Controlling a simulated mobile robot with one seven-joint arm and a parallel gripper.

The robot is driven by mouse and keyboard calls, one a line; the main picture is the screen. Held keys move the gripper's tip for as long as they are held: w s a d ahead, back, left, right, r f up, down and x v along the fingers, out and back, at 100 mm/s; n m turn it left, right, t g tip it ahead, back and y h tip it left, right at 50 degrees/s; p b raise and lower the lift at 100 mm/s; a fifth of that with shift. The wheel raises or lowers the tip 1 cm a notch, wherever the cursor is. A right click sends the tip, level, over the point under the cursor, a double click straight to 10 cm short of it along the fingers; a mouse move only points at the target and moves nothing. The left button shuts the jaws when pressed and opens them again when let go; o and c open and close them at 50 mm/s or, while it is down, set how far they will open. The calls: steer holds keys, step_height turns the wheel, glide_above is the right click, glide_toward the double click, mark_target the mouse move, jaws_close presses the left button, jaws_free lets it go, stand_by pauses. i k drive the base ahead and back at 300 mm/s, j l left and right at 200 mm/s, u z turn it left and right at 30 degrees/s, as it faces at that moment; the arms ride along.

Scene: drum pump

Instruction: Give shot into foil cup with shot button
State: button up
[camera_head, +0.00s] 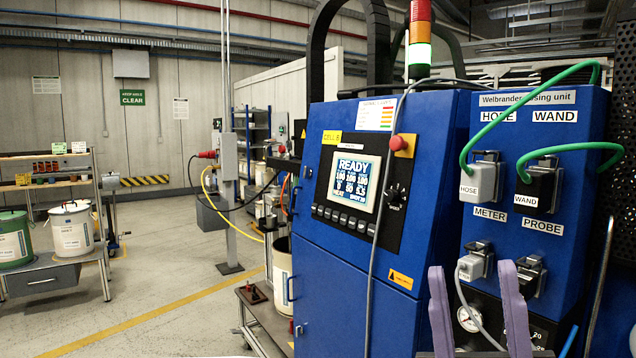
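My gripper (472,268) shows at the bottom right as two purple fingers. They stand apart with nothing visible between them, in front of the blue dosing unit (322,285). The unit's screen (354,181) reads READY, with a row of dark buttons (345,219) below it. A red round button (398,143) sits near the panel's top right. A small dark box with a red part (252,293) lies on a low trolley left of the unit. I cannot tell which of these is the shot button. I cannot make out a foil cup.
Green hoses run to the HOSE plug (479,181) and WAND plug (536,187). A grey plug (472,266) sits under METER. A white drum (282,275) stands beside the unit. A bench (55,265) with pails stands at left. The middle floor is clear.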

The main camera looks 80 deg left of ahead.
mark_target(352, 221)
steer(key=u, duration=0.45)
steer(key=i+j+u, duration=0.1)
steer(key=u, duration=0.35)
steer(key=i+u, duration=0.1)
steer(key=u, duration=0.85)
steer(key=i+u, duration=0.15)
steer(key=u, duration=0.3)
